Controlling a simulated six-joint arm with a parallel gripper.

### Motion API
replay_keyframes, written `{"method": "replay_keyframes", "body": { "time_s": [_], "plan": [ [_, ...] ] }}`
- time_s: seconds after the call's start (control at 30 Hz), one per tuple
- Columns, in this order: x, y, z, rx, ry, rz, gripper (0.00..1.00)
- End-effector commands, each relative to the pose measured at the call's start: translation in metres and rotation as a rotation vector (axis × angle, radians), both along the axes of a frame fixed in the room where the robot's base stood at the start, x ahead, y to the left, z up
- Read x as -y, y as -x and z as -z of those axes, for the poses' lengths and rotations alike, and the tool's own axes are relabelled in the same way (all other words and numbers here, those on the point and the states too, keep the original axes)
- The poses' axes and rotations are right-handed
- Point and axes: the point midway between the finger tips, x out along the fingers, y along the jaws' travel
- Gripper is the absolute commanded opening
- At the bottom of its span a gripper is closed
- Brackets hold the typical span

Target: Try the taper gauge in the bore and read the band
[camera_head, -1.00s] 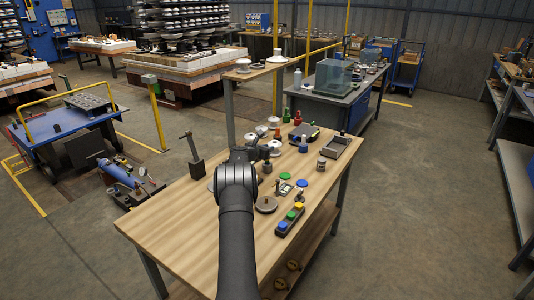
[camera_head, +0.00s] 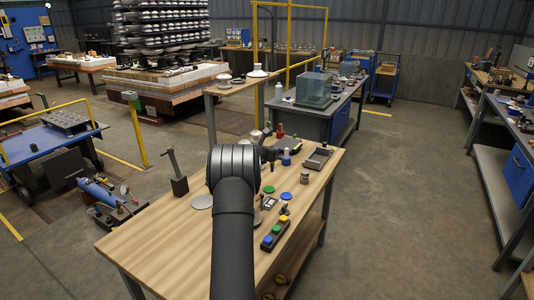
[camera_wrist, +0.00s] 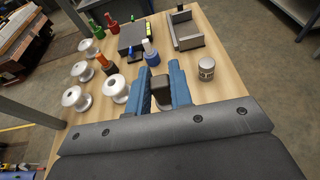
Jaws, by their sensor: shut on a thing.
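My gripper (camera_wrist: 161,92) has blue fingers shut on a small dark, brownish-topped block, seen end-on between them. I cannot tell whether it is the taper gauge. In the head view my gripper (camera_head: 268,152) is a dark shape above the table's far part, partly hidden by my arm. White spool-shaped insulators stand left of the gripper in the wrist view: a near one (camera_wrist: 115,89), one further left (camera_wrist: 75,98) and one behind (camera_wrist: 82,71). I cannot make out a gauge in a bore, or any band.
An orange-topped item (camera_wrist: 104,63), a blue bottle with a white top (camera_wrist: 150,50) and a grey tray (camera_wrist: 187,32) lie beyond the fingers. A metal cylinder (camera_wrist: 207,69) stands to the right. The wooden table's (camera_head: 160,238) front left is clear.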

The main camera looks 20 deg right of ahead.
Motion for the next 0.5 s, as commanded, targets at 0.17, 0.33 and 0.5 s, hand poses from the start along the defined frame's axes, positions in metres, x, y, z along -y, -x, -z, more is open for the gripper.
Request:
{"method": "replay_keyframes", "body": {
  "time_s": [0.17, 0.33, 0.5],
  "plan": [
    [-0.026, -0.001, -0.007, 0.001, -0.001, 0.103, 0.00],
    [-0.066, 0.007, -0.012, 0.002, -0.002, 0.266, 0.00],
    [-0.114, 0.023, -0.014, 0.001, -0.003, 0.429, 0.00]
  ]
}}
